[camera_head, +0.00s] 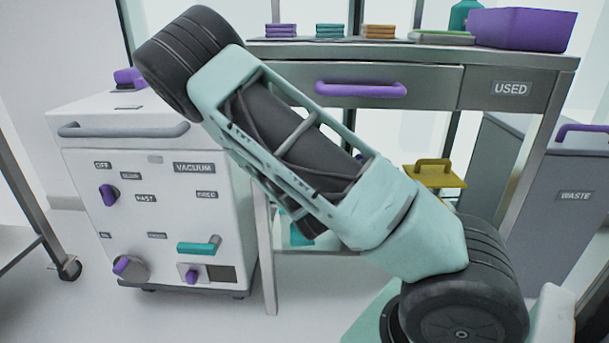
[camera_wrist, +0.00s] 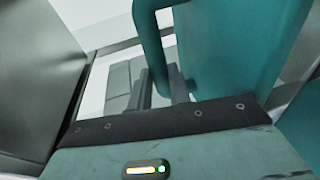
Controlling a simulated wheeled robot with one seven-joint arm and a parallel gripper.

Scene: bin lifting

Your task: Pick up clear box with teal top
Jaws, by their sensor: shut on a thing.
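The teal top (camera_wrist: 235,50) of the box fills much of the right of the wrist view, very close. Its teal handle (camera_wrist: 150,45) curves down between the two dark fingers of my gripper (camera_wrist: 161,84), which is shut on it. The clear walls of the box cannot be made out there. In the head view only a small teal piece (camera_head: 303,230), likely of this top, shows under the table behind my arm.
A steel table (camera_head: 420,55) with a purple-handled drawer stands above; a purple bin (camera_head: 522,28) is on it. A yellow lid with a handle (camera_head: 436,174) sits below, right. A white vacuum cabinet (camera_head: 155,215) stands left, a grey waste bin (camera_head: 575,200) right.

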